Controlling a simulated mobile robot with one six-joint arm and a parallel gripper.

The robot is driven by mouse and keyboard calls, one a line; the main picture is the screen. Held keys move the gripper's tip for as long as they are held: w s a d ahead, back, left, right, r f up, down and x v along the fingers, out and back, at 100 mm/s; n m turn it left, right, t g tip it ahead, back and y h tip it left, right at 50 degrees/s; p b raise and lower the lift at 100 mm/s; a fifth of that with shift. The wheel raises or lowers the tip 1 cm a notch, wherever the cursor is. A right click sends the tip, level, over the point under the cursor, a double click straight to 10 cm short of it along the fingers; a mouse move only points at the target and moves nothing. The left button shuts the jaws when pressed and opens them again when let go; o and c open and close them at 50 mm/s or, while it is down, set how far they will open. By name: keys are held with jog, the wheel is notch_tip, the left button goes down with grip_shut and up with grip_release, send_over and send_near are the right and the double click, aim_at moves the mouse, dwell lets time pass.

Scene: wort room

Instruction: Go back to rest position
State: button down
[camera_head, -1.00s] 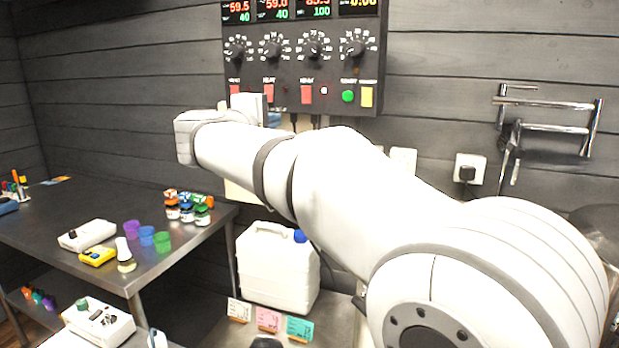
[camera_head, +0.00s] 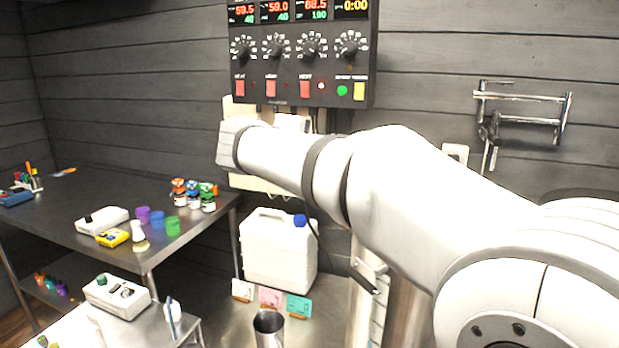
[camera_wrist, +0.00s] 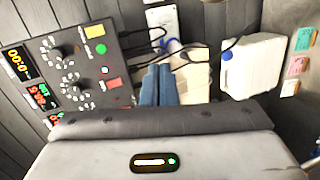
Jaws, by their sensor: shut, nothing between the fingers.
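My gripper (camera_wrist: 158,75) shows in the wrist view as two blue fingers side by side, shut and empty. It points toward the wall between the control panel and the white canister, apart from both as far as I can tell. In the head view my white arm reaches from the lower right to the upper middle, below the control panel, and the fingers are hidden there.
The black control panel (camera_head: 300,60) with knobs and switches hangs on the wall. A white canister (camera_head: 278,255), small cards (camera_head: 299,306) and a steel cup (camera_head: 268,330) stand below. A steel table (camera_head: 80,205) with jars and cups is at left. A pipe rack (camera_head: 520,120) is at right.

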jog(key=s+d+f+m+g+y+p, duration=0.1)
jog(key=s+d+f+m+g, duration=0.5)
jog(key=s+d+f, duration=0.7)
jog(key=s+d+f+m+g+y, duration=0.1)
jog(key=s+f+m+g+y, duration=0.1)
jog(key=s+f, duration=0.5)
jog(key=s+d+f+m+g+y+p, duration=0.1)
jog(key=s+f+m+g+y, duration=0.1)
jog(key=s+f, duration=0.5)
jog(key=shift+s+d+m+g+y, duration=0.35)
jog(key=shift+s+m+y, duration=0.25)
jog(key=shift+s+m, duration=0.55)
